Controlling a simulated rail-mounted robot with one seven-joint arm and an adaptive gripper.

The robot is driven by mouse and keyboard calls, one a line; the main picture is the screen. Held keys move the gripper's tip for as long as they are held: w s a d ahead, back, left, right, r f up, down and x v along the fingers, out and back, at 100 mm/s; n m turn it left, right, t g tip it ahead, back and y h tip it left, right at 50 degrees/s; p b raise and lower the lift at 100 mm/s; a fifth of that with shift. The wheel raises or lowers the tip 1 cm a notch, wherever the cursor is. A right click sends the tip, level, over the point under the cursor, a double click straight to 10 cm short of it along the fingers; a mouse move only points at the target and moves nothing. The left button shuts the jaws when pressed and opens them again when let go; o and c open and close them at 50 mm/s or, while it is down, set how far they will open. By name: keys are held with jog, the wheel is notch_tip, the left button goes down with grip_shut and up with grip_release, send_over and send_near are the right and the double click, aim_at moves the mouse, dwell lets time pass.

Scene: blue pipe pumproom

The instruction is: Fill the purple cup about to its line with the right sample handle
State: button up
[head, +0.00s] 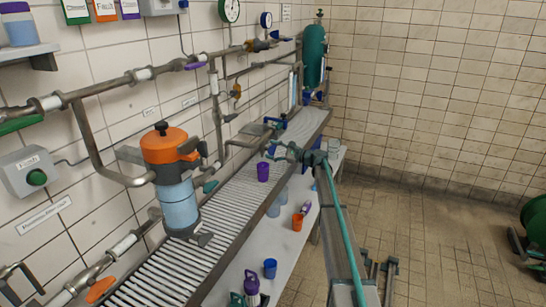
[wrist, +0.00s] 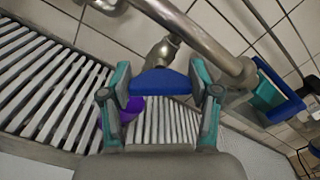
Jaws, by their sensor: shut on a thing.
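The purple cup (head: 263,171) stands upright on the ribbed drain rack, just below and left of my gripper (head: 273,151). In the wrist view, part of the purple cup (wrist: 130,107) shows behind the left finger; its line and its fill cannot be seen. My gripper (wrist: 161,88) has its teal fingers on either side of a blue handle (wrist: 160,82) and is shut on it. The handle sits below a metal valve spout (wrist: 162,53) on a pipe. In the head view my gripper mostly hides this handle.
An orange-topped container (head: 170,175) stands on the rack at left. A blue cup (head: 270,268), an orange cup (head: 297,222) and clear cups (head: 273,208) stand on the bench. Another blue part (wrist: 280,88) is right of my gripper. Pipes run close above.

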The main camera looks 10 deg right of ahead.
jog(key=shift+n, duration=0.3)
jog(key=o, duration=1.2)
jog(key=shift+c, duration=0.2)
jog(key=shift+s+d, duration=0.1)
jog(key=v, duration=1.1)
jog(key=shift+d, duration=0.35)
jog(key=shift+s, duration=0.15)
